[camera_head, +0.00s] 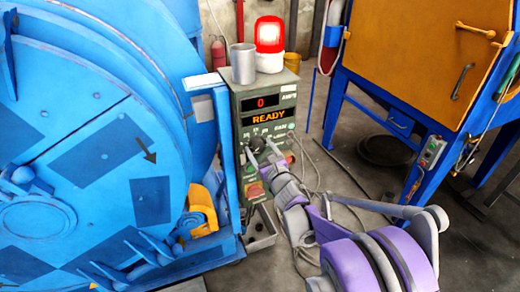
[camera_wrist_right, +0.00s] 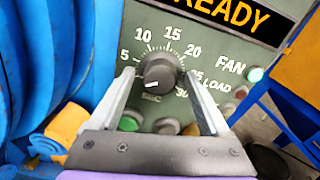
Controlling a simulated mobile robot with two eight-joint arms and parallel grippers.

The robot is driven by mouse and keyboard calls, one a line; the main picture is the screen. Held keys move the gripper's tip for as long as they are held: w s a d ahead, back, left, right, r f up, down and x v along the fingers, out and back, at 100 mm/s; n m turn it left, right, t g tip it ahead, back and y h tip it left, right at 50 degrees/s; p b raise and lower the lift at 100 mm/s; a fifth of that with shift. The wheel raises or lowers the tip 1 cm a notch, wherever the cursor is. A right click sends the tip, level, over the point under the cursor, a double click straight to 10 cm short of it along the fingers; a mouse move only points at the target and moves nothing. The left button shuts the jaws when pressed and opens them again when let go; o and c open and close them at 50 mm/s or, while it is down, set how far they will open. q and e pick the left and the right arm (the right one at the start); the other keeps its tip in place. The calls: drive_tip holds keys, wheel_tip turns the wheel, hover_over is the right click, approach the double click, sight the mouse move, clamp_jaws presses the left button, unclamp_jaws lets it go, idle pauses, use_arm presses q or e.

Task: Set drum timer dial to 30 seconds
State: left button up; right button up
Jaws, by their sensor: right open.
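The timer dial (camera_wrist_right: 160,74) is a dark round knob on the green control box (camera_head: 240,188). A white scale numbered 5 to 30 runs around it, with "SEC" below. Its white pointer mark aims to the lower left, below the 5. My right gripper (camera_wrist_right: 160,80) is open, with one finger on each side of the dial. I cannot tell whether the fingers touch it. In the head view my right gripper (camera_head: 259,146) reaches the box from the lower right and partly hides the dial area. My left gripper is not in view.
The display (camera_head: 268,117) reads READY below a red 0. A lit red beacon (camera_head: 269,40) and a metal cup (camera_head: 243,64) stand on the box. The big blue drum (camera_head: 60,150) is close on the left. An orange-and-blue cabinet (camera_head: 420,60) stands right; floor lies between.

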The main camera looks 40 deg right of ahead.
clamp_jaws()
idle(0.3)
